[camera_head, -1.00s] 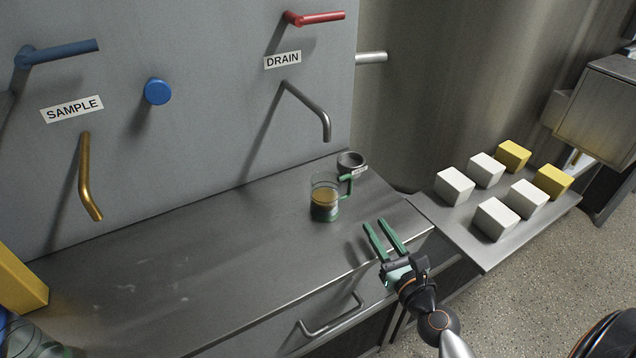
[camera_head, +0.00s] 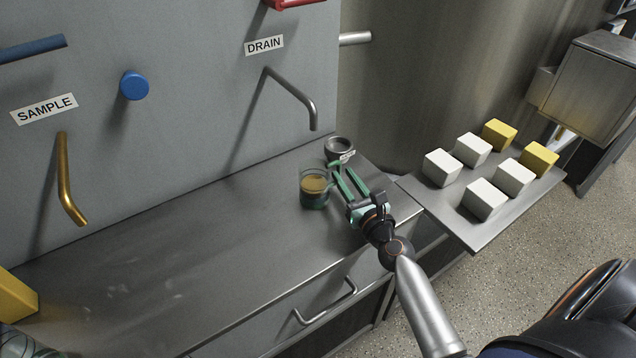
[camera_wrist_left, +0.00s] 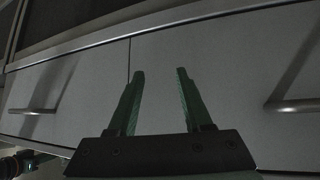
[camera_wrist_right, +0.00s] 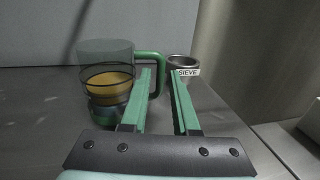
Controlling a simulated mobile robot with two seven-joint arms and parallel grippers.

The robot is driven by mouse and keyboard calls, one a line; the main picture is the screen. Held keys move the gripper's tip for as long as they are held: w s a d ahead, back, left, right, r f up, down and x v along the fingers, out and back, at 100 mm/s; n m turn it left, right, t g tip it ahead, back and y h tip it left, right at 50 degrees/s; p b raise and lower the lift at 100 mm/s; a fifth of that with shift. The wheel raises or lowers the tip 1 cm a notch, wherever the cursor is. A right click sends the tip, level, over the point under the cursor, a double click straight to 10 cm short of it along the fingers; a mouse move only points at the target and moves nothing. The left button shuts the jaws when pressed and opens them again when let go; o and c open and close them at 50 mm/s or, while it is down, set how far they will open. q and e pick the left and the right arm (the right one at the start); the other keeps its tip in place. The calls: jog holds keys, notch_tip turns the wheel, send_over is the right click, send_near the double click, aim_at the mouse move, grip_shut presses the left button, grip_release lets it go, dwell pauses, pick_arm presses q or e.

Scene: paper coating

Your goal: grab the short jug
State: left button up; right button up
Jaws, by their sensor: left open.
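The short jug (camera_head: 313,190) is a clear cup with a green base and green handle, holding brown liquid. It stands upright on the steel counter, and in the right wrist view (camera_wrist_right: 105,85) it is left of the fingers. My right gripper (camera_head: 343,172) is open and empty just right of the jug, its fingers pointing toward the handle side. In the right wrist view the green handle (camera_wrist_right: 162,70) lies ahead of the fingers, its lower part close to the left finger. My left gripper (camera_wrist_left: 158,72) is open and empty, facing the drawer fronts; it is out of the head view.
A sieve (camera_head: 339,149) in a metal cup stands behind the jug. The grey drain pipe (camera_head: 302,97) hangs above the counter. A side shelf (camera_head: 475,238) holds white and yellow cubes. The counter's left part (camera_head: 190,255) is mostly clear.

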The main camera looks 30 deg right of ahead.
aim_at(340, 169)
jog(key=w, duration=0.4)
jog(key=shift+w+d, duration=0.1)
jog(key=shift+d, duration=0.2)
grip_shut()
dwell(1.1)
